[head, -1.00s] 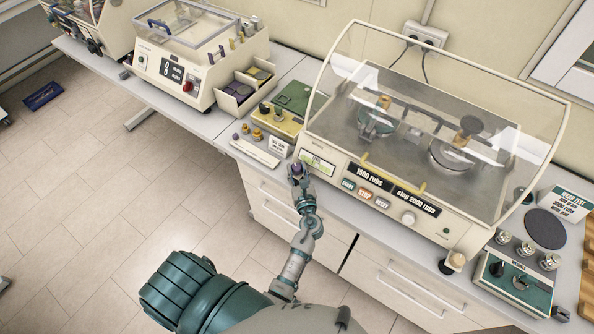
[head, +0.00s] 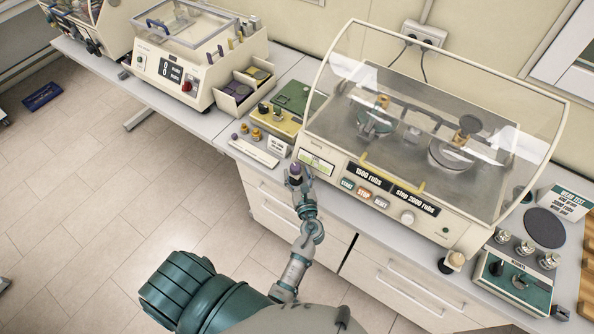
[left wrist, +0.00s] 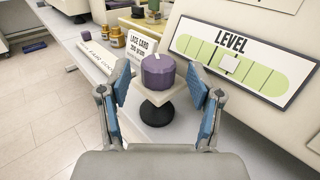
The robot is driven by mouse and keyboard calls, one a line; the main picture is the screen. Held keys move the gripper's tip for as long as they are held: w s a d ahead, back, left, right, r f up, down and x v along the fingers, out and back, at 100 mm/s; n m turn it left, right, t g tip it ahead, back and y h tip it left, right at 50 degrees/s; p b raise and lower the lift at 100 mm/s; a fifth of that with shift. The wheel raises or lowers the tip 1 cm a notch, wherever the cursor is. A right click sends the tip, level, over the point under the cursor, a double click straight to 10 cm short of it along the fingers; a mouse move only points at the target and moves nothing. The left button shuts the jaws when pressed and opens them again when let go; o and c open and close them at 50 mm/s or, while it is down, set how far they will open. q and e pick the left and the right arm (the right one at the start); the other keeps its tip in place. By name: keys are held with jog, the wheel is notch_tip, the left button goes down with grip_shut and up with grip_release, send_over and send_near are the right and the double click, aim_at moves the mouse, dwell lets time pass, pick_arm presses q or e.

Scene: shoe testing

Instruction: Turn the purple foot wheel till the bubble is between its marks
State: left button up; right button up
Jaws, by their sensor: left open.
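The purple foot wheel (left wrist: 158,72) sits on a black foot at the front left corner of the rubbing machine; it shows small in the head view (head: 295,169). My left gripper (left wrist: 161,84) is open, with its blue-padded fingers on either side of the wheel and visible gaps between. In the head view the left gripper (head: 296,176) is at that same corner. The level gauge (left wrist: 232,62) is on the machine's front, right of the wheel. Its pale bubble (left wrist: 230,65) lies near the middle of the green vial; I cannot tell its exact place against the marks. My right gripper is not in view.
The machine (head: 340,170) has a clear cover and front buttons. Drawers (head: 290,215) lie below the bench edge.

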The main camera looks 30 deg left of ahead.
pick_arm(q)
jog(key=v, duration=0.6)
jog(key=shift+s+d, duration=0.2)
jog(key=shift+d, duration=0.05)
jog(key=shift+f, duration=0.1)
